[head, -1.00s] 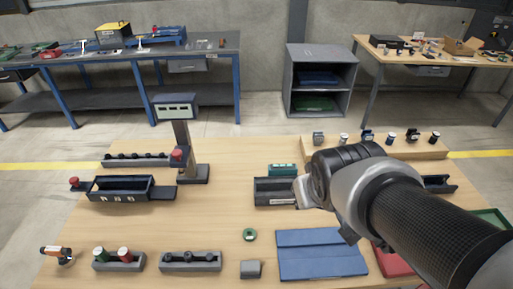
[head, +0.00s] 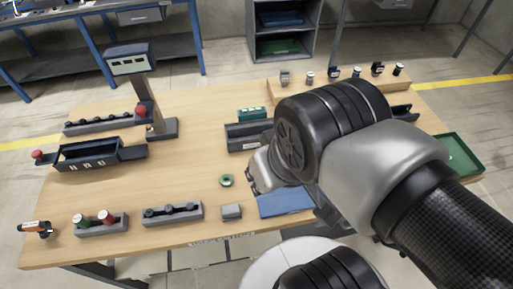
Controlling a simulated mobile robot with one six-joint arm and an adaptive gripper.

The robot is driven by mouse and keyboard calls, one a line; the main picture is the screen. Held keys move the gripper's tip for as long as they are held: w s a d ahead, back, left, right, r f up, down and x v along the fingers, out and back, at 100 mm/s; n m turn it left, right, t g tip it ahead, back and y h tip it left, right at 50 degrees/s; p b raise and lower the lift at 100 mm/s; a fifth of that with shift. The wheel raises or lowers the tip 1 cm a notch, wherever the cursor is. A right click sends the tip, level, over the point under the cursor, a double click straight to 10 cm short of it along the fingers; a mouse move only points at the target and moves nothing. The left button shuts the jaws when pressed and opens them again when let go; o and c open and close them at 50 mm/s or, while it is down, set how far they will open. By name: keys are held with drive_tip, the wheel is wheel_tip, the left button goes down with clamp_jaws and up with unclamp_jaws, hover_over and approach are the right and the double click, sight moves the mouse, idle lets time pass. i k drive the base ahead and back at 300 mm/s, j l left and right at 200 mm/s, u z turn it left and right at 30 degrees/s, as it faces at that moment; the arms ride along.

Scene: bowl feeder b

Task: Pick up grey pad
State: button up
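A small grey block (head: 231,212), which looks like the grey pad, lies near the front edge of the table, left of the blue mat (head: 285,203). Nothing touches it. My gripper (head: 258,178) is only partly visible, with the wrist covering most of it. It is above the table, behind and to the right of the grey pad and apart from it. Its fingertips are not clear, so I cannot tell whether it is open or shut.
A green ring (head: 227,180) lies just behind the pad. A grey holder with dark knobs (head: 172,214) stands to its left. A dark open bin (head: 248,135) stands farther back. A green tray (head: 462,152) is at the right. Bare wood lies left of the ring.

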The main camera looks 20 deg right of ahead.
sight(232, 212)
drive_tip(key=u, duration=0.3)
drive_tip(key=z, duration=1.6)
drive_tip(key=u, duration=1.5)
drive_tip(key=j+z, duration=0.25)
drive_tip(key=z, duration=0.15)
drive_tip(key=k+j+z, duration=0.1)
drive_tip(key=z, duration=0.3)
drive_tip(key=k+j+z, duration=0.1)
drive_tip(key=j+z, duration=0.3)
